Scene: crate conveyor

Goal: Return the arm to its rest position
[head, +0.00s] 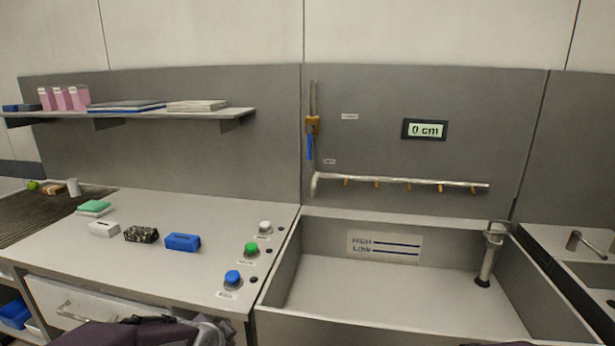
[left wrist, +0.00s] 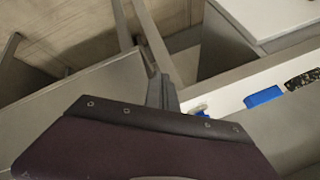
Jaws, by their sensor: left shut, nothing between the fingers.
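My left arm, purple and dark grey, shows along the bottom edge of the head view, left of centre. In the left wrist view my left gripper (left wrist: 160,92) is shut, its grey fingers together with nothing between them. It is apart from the blue block (left wrist: 263,96), which lies on the counter to its right in that view. My right gripper is in neither view.
The counter (head: 190,215) holds a white block (head: 103,229), a dark speckled block (head: 141,235) and the blue block (head: 183,242). White (head: 265,226), green (head: 251,248) and blue (head: 232,278) buttons line its right side. An empty basin (head: 400,290) adjoins it, under a 0 cm display (head: 425,129).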

